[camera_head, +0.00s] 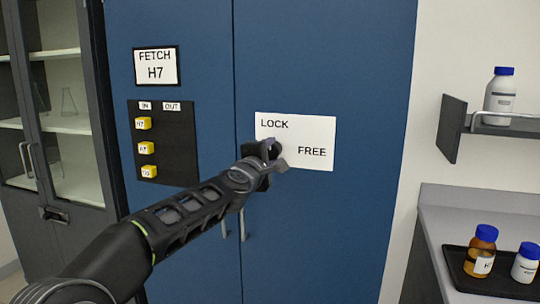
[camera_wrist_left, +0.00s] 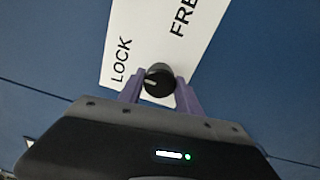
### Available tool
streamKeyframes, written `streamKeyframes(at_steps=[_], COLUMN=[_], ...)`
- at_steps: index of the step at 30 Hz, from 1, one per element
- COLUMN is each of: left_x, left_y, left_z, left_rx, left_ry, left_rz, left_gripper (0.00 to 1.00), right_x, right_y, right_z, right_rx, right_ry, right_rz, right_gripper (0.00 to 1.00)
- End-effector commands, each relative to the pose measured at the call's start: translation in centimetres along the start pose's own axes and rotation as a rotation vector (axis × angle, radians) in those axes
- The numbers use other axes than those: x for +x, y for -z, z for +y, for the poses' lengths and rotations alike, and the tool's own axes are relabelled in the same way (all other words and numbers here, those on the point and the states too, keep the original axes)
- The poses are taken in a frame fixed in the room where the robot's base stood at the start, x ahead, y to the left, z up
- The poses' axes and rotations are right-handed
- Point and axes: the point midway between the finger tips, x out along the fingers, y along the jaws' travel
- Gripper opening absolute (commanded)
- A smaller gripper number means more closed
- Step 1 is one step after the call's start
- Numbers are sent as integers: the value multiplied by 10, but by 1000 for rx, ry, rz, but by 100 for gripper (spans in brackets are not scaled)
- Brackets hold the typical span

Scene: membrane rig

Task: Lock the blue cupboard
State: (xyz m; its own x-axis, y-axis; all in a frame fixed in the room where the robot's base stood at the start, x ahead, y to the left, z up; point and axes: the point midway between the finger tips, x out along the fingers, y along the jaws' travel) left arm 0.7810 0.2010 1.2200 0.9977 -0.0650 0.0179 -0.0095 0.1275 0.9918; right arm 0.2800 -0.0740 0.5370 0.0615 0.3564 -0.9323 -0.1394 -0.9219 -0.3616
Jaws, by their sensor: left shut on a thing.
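The blue cupboard (camera_head: 325,55) fills the middle of the head view, with both doors shut. A white plate (camera_head: 318,135) on its right door reads LOCK at upper left and FREE at lower right. A dark round knob (camera_wrist_left: 159,77) sits at the plate's edge; in the head view my gripper largely covers it. The knob has a pale mark on its face; I cannot tell for sure which word it points to. My left gripper (camera_head: 274,155) is shut on the knob, with purple fingers on either side of it in the left wrist view (camera_wrist_left: 160,88). My right gripper is out of view.
A black board (camera_head: 182,145) with yellow tags and a FETCH H7 sign (camera_head: 156,66) hang on the left door. Door handles (camera_head: 242,224) are below my left arm. A glass cabinet (camera_head: 60,120) stands left. Bottles stand on a shelf (camera_head: 510,126) and a tray (camera_head: 460,275) at right.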

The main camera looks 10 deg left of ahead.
Motion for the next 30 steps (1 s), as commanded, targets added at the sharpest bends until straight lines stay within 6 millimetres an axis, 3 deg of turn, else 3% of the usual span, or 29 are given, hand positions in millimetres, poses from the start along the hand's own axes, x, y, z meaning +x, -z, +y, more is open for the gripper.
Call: streamKeyframes(at_steps=[17,18,25,30], left_x=[0,0,0,0], left_y=[0,0,0,0], left_z=[-1,-1,-1,0], left_rx=[-47,-47,-45,-45], left_ry=[2,2,1,0], left_rz=[1,1,1,1], left_gripper=[1,44,62,63], right_x=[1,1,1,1], right_y=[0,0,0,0], right_z=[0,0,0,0], right_rx=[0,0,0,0], right_ry=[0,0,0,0], right_rz=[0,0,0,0], right_gripper=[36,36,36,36])
